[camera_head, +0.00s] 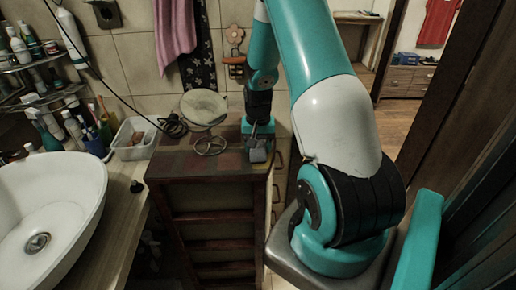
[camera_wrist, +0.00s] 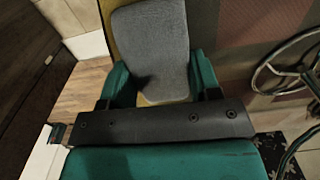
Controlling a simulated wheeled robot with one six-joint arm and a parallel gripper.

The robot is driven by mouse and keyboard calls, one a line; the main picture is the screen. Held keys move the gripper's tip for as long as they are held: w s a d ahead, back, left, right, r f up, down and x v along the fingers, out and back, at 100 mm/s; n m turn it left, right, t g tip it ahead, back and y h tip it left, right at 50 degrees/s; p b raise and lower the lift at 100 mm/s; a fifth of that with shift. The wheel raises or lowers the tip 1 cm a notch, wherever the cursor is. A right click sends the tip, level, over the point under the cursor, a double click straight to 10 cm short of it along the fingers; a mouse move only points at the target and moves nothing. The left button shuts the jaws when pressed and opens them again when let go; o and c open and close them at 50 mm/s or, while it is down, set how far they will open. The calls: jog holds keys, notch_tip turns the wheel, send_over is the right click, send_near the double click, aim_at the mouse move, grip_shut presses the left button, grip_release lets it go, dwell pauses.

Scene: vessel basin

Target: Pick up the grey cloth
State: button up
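The grey cloth (camera_wrist: 152,40) looks like a thick folded rectangle in the wrist view. It lies over something yellow (camera_wrist: 112,30). My gripper (camera_wrist: 160,72) has its two teal fingers apart, one on each side of the cloth's near end. I cannot tell whether the fingers touch its edges. In the head view the cloth (camera_head: 257,155) is a small grey patch at the front right of the dark wooden cabinet's top (camera_head: 185,163). My gripper (camera_head: 259,140) points down right at it and partly hides it.
A metal wheel-like ring (camera_head: 210,146) and a round pale object (camera_head: 203,107) are left of the cloth on the cabinet. A white tub (camera_head: 133,140) and a white basin (camera_head: 75,215) stand on the left counter. The tiled wall is close behind.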

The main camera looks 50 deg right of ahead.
jog(key=shift+c, duration=0.9)
notch_tip(320, 180, up, 20)
jog(key=b, duration=0.2)
jog(key=shift+b, duration=0.3)
